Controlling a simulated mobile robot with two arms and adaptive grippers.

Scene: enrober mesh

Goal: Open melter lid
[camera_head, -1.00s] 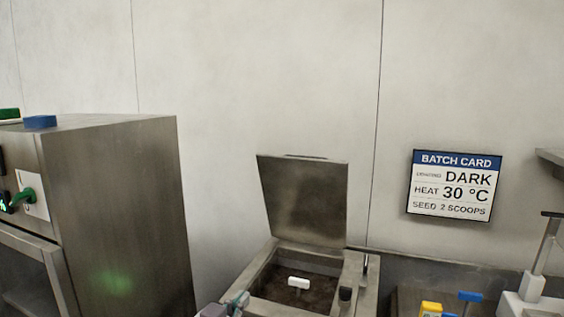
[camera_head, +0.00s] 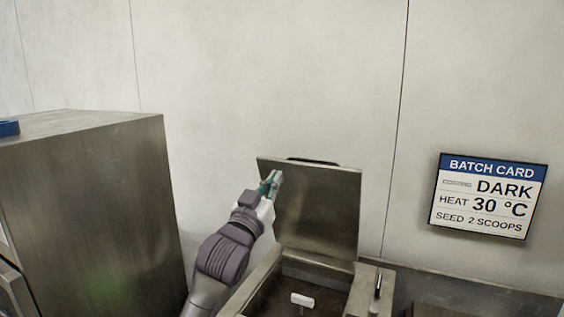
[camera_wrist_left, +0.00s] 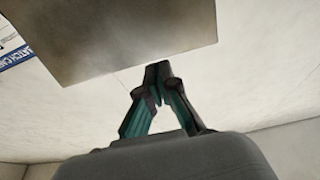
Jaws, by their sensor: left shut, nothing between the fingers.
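The melter lid (camera_head: 322,212) is a flat metal panel standing upright, tilted back a little, at the rear of the melter (camera_head: 262,284). The lid also fills the upper part of the left wrist view (camera_wrist_left: 120,32). The melter's opening shows a dark interior with a white piece (camera_head: 302,299) in it. My left gripper (camera_head: 272,178) is raised at the lid's upper left edge, shut and empty. In the left wrist view its fingertips (camera_wrist_left: 158,68) meet just below the lid's edge; I cannot tell whether they touch it. My right gripper is not in view.
A large metal cabinet (camera_head: 95,215) stands to the left of the melter. A batch card (camera_head: 488,196) hangs on the wall at the right, reading DARK, 30 °C and 2 scoops. The wall is close behind the lid.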

